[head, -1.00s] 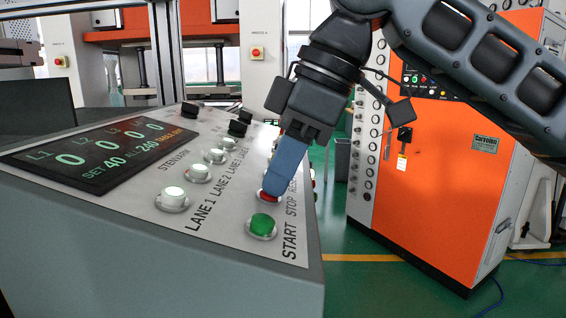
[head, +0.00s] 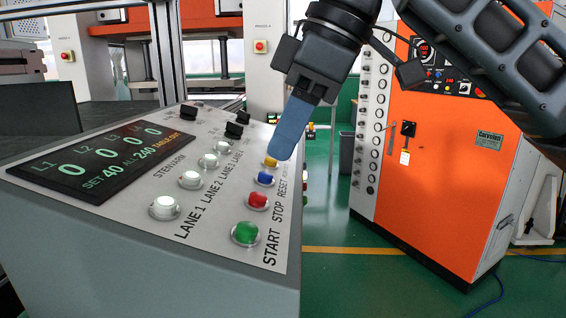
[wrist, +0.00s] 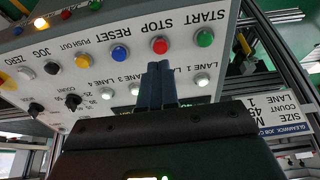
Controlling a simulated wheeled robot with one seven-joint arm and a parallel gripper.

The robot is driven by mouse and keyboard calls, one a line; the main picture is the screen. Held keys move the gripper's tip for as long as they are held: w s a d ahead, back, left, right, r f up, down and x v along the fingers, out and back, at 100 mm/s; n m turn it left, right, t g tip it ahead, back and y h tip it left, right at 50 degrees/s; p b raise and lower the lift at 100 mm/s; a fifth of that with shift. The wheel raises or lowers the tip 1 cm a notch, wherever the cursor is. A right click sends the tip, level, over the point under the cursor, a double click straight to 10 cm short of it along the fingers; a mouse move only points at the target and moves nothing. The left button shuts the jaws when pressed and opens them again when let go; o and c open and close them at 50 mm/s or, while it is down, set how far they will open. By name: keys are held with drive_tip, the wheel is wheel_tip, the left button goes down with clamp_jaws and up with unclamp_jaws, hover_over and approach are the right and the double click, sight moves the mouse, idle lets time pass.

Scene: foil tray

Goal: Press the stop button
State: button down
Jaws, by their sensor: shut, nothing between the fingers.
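The stop button (head: 257,201) is a red round cap in a metal ring on the sloped grey panel, between the green start button (head: 246,233) and the blue reset button (head: 266,177). In the wrist view the red stop button (wrist: 159,45) lies just beyond the fingertips. My gripper (head: 283,153) is shut and empty, its blue fingers pointing down, held above the panel and apart from the red cap. The fingertips also show in the wrist view (wrist: 158,68). No gripper part hides the stop button.
A dark display (head: 109,151) and several white lane buttons (head: 165,208) are left of the stop button. Black knobs (head: 234,130) and a yellow button (head: 271,161) sit farther up the panel. An orange cabinet (head: 440,195) stands at the right, across green floor.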

drive_tip(key=v, duration=0.7)
drive_tip(key=shift+r+b, duration=0.3)
drive_tip(key=shift+b, duration=0.15)
